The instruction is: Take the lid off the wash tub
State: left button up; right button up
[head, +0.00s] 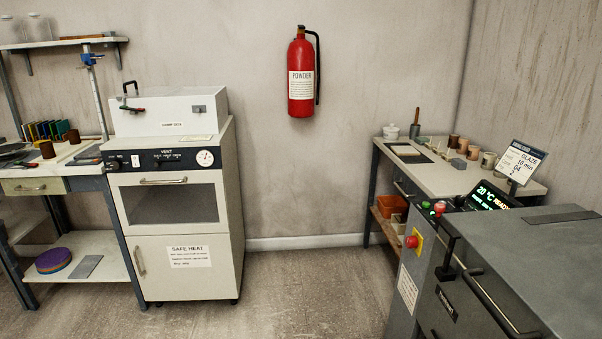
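I cannot make out a wash tub or its lid for certain in the head view. A small white pot (390,131), which seems to have a lid, stands at the back left of the right bench. An orange bin (391,205) sits on that bench's lower shelf, partly hidden by the grey machine in front. Neither of my grippers is in view.
A white oven-like cabinet (190,252) carries a white box (205,112) with a black handle. A left bench (40,186) holds tools. The right bench (440,180) holds several cups. A grey kiln-like machine (560,255) fills the right foreground. The middle floor (300,290) is clear.

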aim_at(389, 129)
jog(key=i, duration=2.7)
jog(key=z, duration=0.25)
